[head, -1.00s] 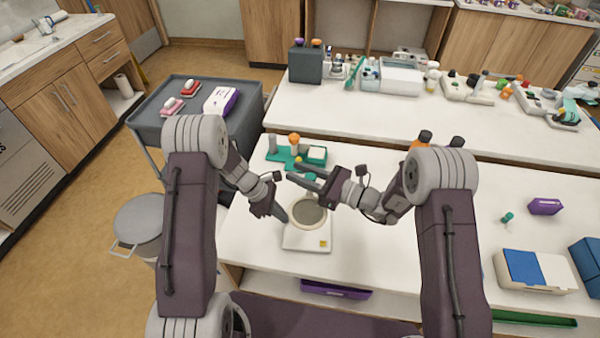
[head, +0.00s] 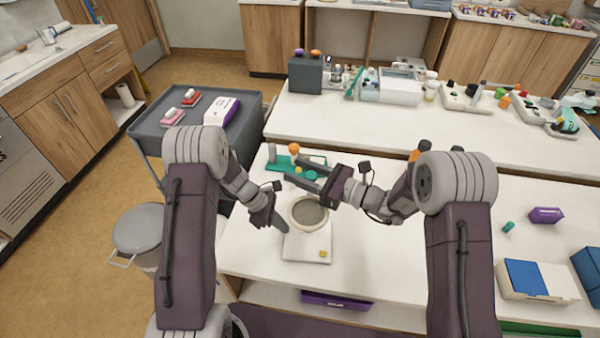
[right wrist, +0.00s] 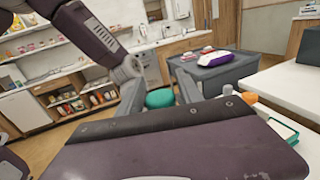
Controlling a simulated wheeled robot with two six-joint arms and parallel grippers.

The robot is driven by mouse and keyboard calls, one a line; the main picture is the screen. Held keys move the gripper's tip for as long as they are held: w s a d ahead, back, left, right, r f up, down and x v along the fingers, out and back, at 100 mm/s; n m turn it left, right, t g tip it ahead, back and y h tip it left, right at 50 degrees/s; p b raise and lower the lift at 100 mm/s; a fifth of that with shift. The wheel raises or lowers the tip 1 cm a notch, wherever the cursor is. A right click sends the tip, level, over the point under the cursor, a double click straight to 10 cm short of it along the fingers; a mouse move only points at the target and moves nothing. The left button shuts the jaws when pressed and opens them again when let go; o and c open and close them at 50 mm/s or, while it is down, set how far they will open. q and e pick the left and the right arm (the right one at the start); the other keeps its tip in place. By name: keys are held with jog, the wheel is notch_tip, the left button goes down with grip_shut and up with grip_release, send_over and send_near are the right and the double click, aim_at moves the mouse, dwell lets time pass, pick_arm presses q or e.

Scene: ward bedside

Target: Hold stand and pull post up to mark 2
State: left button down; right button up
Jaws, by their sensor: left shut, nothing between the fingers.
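The stand is a flat white base (head: 307,250) with a small yellow mark, on the near bench. Above it is a round grey disc (head: 309,211) with a pale rim. A green knob (head: 311,175) is above the disc and shows between my right fingers in the right wrist view (right wrist: 160,98). My right gripper (head: 290,174) comes in from the right and is closed around the knob. My left gripper (head: 284,229) is shut and empty, its tip by the left edge of the disc and base; contact is unclear. The post and its marks cannot be made out.
A green tray (head: 283,167) with bottles lies behind the stand. A grey trolley (head: 160,135) is left and a grey bin (head: 138,230) below it. A blue and white box (head: 535,275) is at the right. The bench right of the stand is mostly clear.

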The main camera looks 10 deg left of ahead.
jog(key=shift+d, duration=0.1)
jog(key=v, duration=1.2)
pick_arm(q)
jog(key=shift+r, duration=0.1)
pick_arm(e)
jog(key=shift+r, duration=0.1)
pick_arm(q)
notch_tip(320, 180, up, 5)
jog(key=p, duration=0.4)
jog(key=shift+p, duration=0.4)
pick_arm(e)
notch_tip(320, 180, up, 4)
jog(key=shift+r, duration=0.2)
